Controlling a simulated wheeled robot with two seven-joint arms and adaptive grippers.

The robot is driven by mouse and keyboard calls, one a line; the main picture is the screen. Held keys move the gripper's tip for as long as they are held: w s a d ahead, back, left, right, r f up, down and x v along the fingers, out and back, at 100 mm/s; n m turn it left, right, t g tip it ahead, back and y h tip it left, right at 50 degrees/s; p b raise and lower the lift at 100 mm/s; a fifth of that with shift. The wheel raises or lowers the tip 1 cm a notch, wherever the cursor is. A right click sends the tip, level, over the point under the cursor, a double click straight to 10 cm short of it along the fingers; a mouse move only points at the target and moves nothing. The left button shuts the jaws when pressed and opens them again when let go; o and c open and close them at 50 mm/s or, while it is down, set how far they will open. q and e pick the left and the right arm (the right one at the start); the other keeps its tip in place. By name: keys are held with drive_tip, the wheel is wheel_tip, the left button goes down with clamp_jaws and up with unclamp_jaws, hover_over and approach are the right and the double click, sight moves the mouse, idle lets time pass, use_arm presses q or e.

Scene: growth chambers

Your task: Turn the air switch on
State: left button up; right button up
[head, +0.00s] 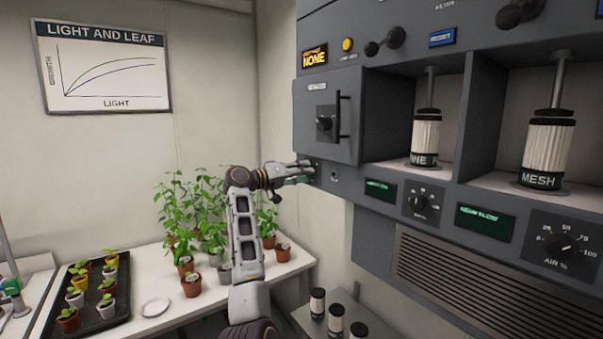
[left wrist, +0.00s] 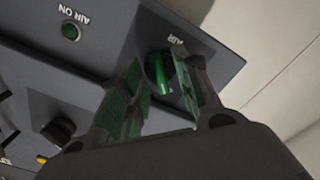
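The air switch (left wrist: 158,72) is a round knob with a green grip on a dark grey panel, under the label AIR, in the left wrist view. My left gripper (left wrist: 160,92) is open, its two green-padded fingers on either side of the switch. The right-hand finger looks very close to the grip; I cannot tell whether it touches. A small dark green AIR ON lamp (left wrist: 71,31) sits on the same panel. In the head view my left gripper (head: 306,173) is at the panel's left edge and hides the switch. My right gripper is not in view.
Above is a cabinet door (head: 326,122) with a handle. To the right are the MESH canister (head: 549,146) and an AIR % dial (head: 566,247). Potted plants and a seedling tray (head: 122,309) stand on the white bench (head: 215,296). Several canisters (head: 336,318) stand below.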

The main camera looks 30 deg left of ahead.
use_arm(q)
clamp_jaws()
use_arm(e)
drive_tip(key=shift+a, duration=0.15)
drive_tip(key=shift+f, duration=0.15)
